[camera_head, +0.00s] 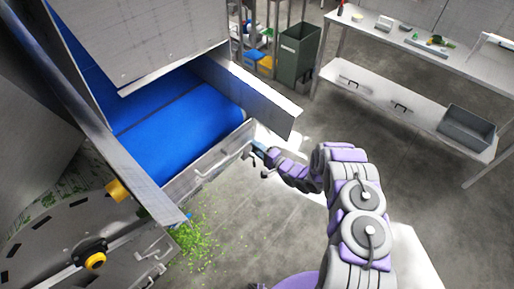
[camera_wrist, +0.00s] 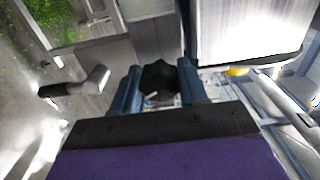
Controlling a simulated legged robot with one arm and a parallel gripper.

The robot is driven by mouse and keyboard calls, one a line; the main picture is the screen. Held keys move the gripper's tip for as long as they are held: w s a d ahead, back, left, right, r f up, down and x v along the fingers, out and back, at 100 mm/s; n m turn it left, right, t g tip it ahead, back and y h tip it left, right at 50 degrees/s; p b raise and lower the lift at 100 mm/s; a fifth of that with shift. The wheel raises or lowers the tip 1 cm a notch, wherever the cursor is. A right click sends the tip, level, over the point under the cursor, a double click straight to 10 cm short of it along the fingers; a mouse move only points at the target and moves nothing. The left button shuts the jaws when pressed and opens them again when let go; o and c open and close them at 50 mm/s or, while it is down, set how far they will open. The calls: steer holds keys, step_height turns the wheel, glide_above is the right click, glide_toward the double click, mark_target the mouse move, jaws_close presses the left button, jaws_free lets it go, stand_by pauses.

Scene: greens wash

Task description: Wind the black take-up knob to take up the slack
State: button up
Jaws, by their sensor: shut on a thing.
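The black take-up knob (camera_wrist: 161,77) shows in the wrist view, lobed and dark, just ahead of my wrist. My gripper (camera_wrist: 158,88) has its two blue fingers on either side of the knob and is shut on it. In the head view my gripper (camera_head: 259,150) reaches to the end of the conveyor frame, by the blue belt (camera_head: 190,118). The knob cannot be made out there. The belt's tension cannot be judged from these frames.
A lever with a black grip (camera_wrist: 62,88) sticks out left of the knob in the wrist view. Green scraps (camera_head: 196,243) lie on the floor. A green bin (camera_head: 297,53) and a steel bench (camera_head: 420,50) stand behind, with open floor between.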

steer(key=m, duration=0.5)
steer(key=shift+w+d, duration=0.1)
steer(key=shift+d, duration=0.1)
steer(key=shift+f, duration=0.1)
stand_by(0.5)
steer(key=o, duration=0.9)
steer(key=shift+f, duration=0.2)
steer(key=shift+c, duration=0.2)
steer(key=shift+o, duration=1)
steer(key=shift+r, duration=0.15)
steer(key=shift+a, duration=0.1)
steer(key=p+v, duration=0.1)
steer(key=v, duration=1.6)
